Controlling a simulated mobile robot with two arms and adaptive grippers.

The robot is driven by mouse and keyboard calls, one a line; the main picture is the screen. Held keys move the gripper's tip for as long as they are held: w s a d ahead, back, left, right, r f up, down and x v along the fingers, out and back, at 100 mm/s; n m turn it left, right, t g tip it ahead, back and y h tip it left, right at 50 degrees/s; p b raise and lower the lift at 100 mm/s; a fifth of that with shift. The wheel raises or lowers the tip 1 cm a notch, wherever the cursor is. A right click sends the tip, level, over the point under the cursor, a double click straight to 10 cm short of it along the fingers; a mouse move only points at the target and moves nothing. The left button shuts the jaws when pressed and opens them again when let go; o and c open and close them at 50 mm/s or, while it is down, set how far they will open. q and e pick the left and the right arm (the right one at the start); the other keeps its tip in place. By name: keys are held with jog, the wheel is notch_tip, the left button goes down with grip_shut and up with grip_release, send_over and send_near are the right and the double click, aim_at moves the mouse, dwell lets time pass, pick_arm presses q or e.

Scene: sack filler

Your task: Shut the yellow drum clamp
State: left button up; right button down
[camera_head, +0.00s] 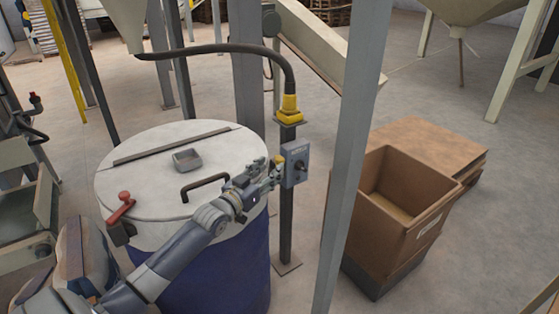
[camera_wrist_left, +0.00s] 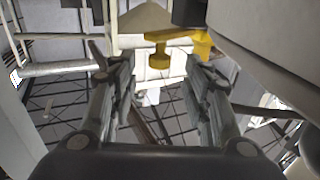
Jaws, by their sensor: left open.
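The blue drum (camera_head: 215,275) has a white lid (camera_head: 150,145). In the left wrist view a yellow clamp lever (camera_wrist_left: 165,45) with a stubby handle shows beyond my fingers, beside a large pale rounded surface. In the head view only a small yellow piece (camera_head: 278,160) shows at my fingertips by the drum's right rim, and my gripper hides most of it. My left gripper (camera_head: 270,174) is open there. In the left wrist view its fingers (camera_wrist_left: 153,78) are apart, with the yellow handle ahead of the gap. I cannot tell whether they touch it. My right gripper is not in view.
A red clamp handle (camera_head: 121,203) sits on the lid's left rim. A black lid handle (camera_head: 205,185) and a small grey tray (camera_head: 187,160) are on the lid. A post with a control box (camera_head: 295,163) stands close right of my gripper. An open cardboard box (camera_head: 400,205) is farther right.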

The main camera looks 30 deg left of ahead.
aim_at(277, 163)
pick_arm(q)
jog(key=w, duration=0.5)
jog(key=shift+w, duration=0.65)
grip_shut()
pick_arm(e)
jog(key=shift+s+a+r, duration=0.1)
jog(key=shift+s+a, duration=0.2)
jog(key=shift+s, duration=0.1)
